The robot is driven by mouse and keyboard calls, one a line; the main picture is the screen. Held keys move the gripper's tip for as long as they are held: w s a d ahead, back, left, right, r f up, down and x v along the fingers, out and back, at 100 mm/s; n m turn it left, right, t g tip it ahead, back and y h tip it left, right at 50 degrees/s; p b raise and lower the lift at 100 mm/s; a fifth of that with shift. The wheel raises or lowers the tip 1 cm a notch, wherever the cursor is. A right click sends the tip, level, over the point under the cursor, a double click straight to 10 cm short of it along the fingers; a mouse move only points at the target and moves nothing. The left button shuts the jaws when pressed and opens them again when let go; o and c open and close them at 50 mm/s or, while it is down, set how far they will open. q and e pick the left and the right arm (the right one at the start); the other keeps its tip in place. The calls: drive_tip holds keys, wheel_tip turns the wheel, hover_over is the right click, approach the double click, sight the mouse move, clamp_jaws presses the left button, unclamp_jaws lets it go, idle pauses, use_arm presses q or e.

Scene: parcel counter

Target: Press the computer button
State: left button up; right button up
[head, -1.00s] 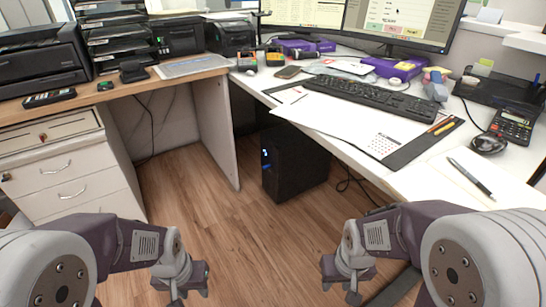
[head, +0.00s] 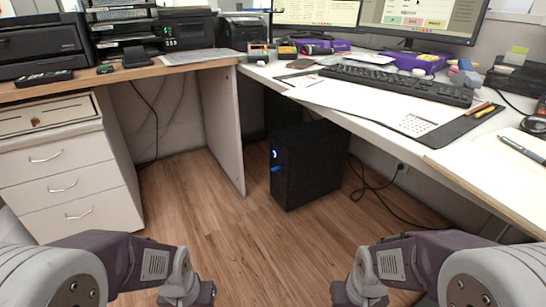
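The black computer tower (head: 311,168) stands upright on the wooden floor under the right-hand desk. A small lit blue ring, the computer button (head: 275,154), shows on its front near the top, with a blue mark below it. My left gripper (head: 195,298) is low at the bottom edge, left of the tower and well apart from it. My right gripper (head: 352,298) is also at the bottom edge, nearer than the tower and apart from it. The fingers of both are cut off by the frame, so their opening does not show.
A desk panel (head: 223,130) stands left of the tower. White drawers (head: 68,175) are at the left. The white desk (head: 345,112) overhangs the tower and carries a keyboard (head: 398,84). Cables (head: 378,182) lie right of the tower. The floor (head: 235,230) before the tower is clear.

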clamp_jaws()
idle(1.7)
